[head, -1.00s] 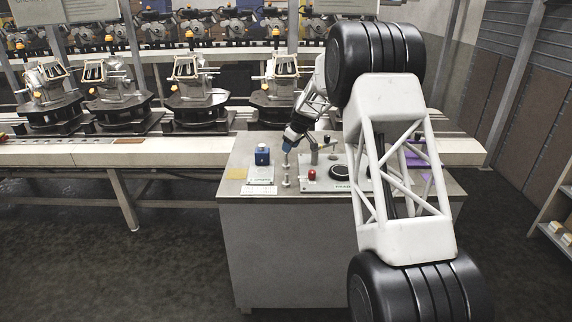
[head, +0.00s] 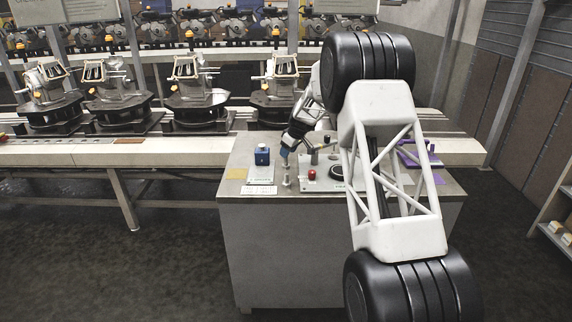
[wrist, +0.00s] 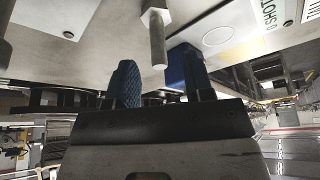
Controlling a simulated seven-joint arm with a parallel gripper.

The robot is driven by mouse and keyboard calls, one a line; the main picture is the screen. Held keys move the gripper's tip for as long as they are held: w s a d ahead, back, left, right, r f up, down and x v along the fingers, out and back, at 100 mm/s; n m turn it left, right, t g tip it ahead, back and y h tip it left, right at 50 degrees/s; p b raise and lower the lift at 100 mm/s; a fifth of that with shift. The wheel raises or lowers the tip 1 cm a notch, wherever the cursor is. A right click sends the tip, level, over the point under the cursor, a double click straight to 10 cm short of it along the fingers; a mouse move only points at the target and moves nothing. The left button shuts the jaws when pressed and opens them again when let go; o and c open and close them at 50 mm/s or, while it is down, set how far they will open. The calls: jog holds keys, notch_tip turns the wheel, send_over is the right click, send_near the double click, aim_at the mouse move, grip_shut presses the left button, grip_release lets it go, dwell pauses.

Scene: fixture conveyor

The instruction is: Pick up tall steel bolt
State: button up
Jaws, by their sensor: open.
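The tall steel bolt (head: 287,178) stands upright near the front left of the grey workbench (head: 262,203). In the head view my gripper (head: 284,154) hangs just above the bolt's top, pointing down. In the wrist view the bolt (wrist: 158,42) shows as a grey shaft with a hexagonal part, its free end in line with the gap between the blue fingers. The fingers of my gripper (wrist: 160,82) are apart, with nothing held between them. I cannot tell the exact depth between fingertips and bolt.
A blue box (head: 262,153) sits left of the bolt on a pale plate; it also shows behind the right finger in the wrist view (wrist: 181,65). A red button (head: 311,175) is close on the right. A purple item (head: 408,158) lies farther right. A conveyor (head: 180,150) runs behind.

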aim_at(284, 164)
jog(key=shift+x, duration=2.55)
jog(key=shift+c, duration=0.2)
grip_shut()
